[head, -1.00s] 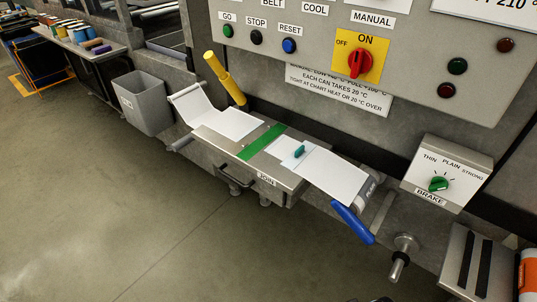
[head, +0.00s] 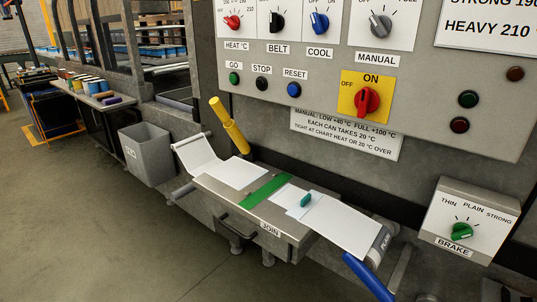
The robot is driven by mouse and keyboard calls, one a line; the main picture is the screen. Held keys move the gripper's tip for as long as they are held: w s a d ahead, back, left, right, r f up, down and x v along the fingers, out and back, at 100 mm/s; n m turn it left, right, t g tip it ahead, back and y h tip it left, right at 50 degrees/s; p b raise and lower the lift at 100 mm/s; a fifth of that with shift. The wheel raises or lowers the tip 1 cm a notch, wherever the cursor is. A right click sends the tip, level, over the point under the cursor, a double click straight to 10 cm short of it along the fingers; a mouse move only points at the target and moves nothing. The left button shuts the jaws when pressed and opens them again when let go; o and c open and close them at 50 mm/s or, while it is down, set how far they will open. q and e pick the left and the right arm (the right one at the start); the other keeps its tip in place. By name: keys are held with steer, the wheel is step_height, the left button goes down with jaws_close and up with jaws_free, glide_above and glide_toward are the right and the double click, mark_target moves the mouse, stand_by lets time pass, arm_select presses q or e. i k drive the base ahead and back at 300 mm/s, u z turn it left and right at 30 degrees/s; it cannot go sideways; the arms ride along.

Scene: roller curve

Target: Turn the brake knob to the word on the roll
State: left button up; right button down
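The brake knob (head: 461,231) is green and sits on a pale sloped box (head: 484,199) at the right of the head view. The words THIN, PLAIN and STRONG are printed above it, with short tick marks around it, and BRAKE below. I cannot tell for sure which word its pointer faces. The roll (head: 383,240) is at the right end of the white sheet, left of the brake box. It has small dark lettering, too small to read surely. Neither of my grippers is in view.
A blue lever (head: 367,277) projects below the roll. A yellow lever (head: 229,125) stands behind the joining table (head: 286,229). A control panel (head: 425,95) with knobs and buttons hangs above. A grey bin (head: 148,155) stands left. The floor at lower left is clear.

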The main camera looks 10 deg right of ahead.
mark_target(461, 230)
steer(key=z, duration=1.7)
